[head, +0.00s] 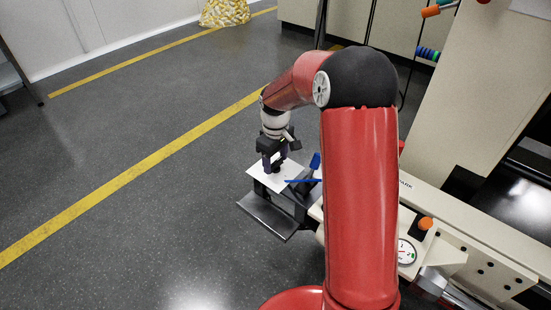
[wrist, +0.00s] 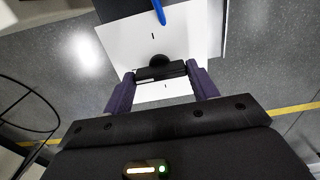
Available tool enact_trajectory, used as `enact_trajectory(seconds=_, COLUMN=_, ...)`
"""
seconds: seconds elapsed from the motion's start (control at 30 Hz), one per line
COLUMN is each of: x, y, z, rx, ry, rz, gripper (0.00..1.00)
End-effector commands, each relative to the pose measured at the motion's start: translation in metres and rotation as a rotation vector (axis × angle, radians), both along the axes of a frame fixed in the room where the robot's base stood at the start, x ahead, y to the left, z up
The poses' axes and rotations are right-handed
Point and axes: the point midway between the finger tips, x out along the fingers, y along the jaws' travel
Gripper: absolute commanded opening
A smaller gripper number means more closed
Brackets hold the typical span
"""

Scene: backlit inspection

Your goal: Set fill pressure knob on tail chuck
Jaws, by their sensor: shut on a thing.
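The white plate (head: 262,182) sits at the end of the cream-coloured machine, below my gripper. In the wrist view the plate (wrist: 125,45) carries short dark tick marks above and below a black knob (wrist: 160,73). The knob has a wide bar-shaped grip with a round part behind it. My gripper (wrist: 163,84) is shut on the knob, with one dark purple finger at each end of the bar. In the head view my gripper (head: 274,163) hides most of the knob. Any pointer on the knob is too small to tell.
A blue lever (wrist: 159,10) reaches over the plate's edge. A dark tray (head: 268,215) juts out below the plate. A round gauge (head: 406,252) and an orange knob (head: 425,223) are on the machine at right. Open grey floor (head: 120,130) lies to the left.

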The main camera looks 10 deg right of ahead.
Motion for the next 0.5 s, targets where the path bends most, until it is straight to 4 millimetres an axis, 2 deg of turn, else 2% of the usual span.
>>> enact_trajectory(seconds=0.1, x=0.0012, y=0.0001, z=0.0010, rx=0.000, ry=-0.005, rz=-0.001, gripper=0.35)
enact_trajectory(seconds=0.13, x=0.0012, y=0.0001, z=0.0010, rx=0.000, ry=-0.005, rz=-0.001, gripper=0.59)
enact_trajectory(seconds=0.3, x=0.0008, y=0.0001, z=0.0006, rx=0.000, ry=-0.004, rz=-0.001, gripper=0.80)
enact_trajectory(seconds=0.5, x=0.0004, y=0.0000, z=0.0003, rx=0.000, ry=-0.001, rz=-0.001, gripper=0.80)
